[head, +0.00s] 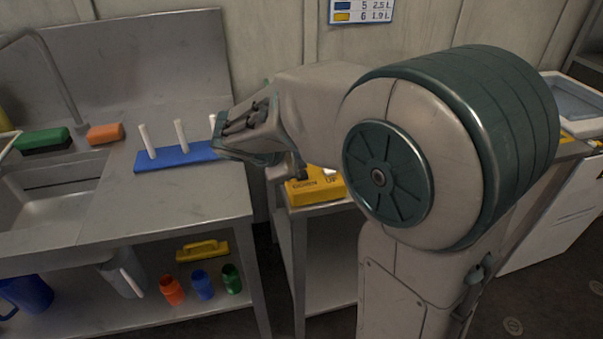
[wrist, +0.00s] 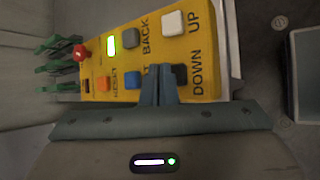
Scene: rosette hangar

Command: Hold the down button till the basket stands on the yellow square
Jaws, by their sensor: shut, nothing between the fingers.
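The yellow control box (wrist: 205,50) fills the middle of the wrist view, its lettering turned sideways. The dark down button (wrist: 180,74) sits beside the word DOWN, partly behind my fingers. My gripper (wrist: 158,84) is shut and empty, its fingertips over the box between the blue button (wrist: 132,81) and the down button. I cannot tell whether the tips touch the down button. In the head view the box (head: 316,188) is partly covered by my arm. I see neither the basket nor the yellow square in either view.
Near the down button are a white UP button (wrist: 173,22), a dark BACK button (wrist: 132,38), an orange RESET button (wrist: 102,83), a lit green lamp (wrist: 111,46) and a red knob (wrist: 80,52). A blue peg rack (head: 178,156) stands on the sink counter at left.

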